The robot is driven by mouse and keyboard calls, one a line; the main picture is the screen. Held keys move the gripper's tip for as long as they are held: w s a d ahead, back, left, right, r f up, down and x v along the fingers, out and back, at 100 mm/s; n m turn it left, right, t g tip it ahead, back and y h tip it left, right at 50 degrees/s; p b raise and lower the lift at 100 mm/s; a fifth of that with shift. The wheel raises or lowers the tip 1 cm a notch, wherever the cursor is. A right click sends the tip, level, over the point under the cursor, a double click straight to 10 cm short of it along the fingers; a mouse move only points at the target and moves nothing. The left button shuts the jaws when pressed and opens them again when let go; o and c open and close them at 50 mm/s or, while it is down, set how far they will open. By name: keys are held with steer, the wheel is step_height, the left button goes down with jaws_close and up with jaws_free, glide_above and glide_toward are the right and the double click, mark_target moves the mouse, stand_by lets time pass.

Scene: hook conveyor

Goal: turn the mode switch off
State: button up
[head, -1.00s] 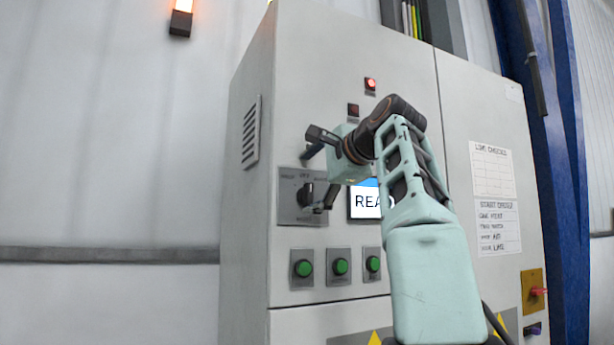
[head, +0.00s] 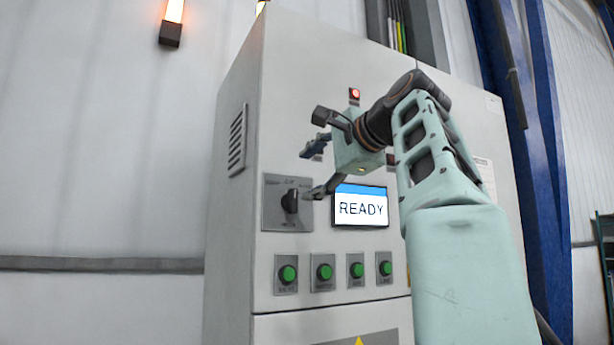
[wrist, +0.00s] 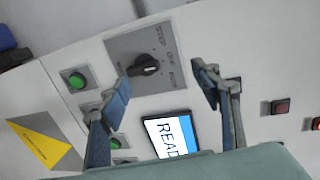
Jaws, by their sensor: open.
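The mode switch (head: 290,201) is a black rotary knob on a square grey plate on the cabinet front. Its handle stands roughly upright in the head view. In the wrist view the knob (wrist: 143,66) lies between and beyond the two fingers, with small labels around it that are too blurred to read surely. My gripper (head: 308,172) is open and empty, just right of and above the knob in the head view, its lower finger by the plate's right edge. The open fingers also show in the wrist view (wrist: 162,82). I see no contact with the knob.
A display (head: 361,206) reading READY sits right of the switch. Several green buttons (head: 287,273) line up below. A lit red lamp (head: 354,94) is above. The cabinet (head: 300,60) has a vent on its left side, and a blue post (head: 540,150) stands at right.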

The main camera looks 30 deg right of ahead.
steer(key=shift+s, duration=1.95)
steer(key=shift+r, duration=0.1)
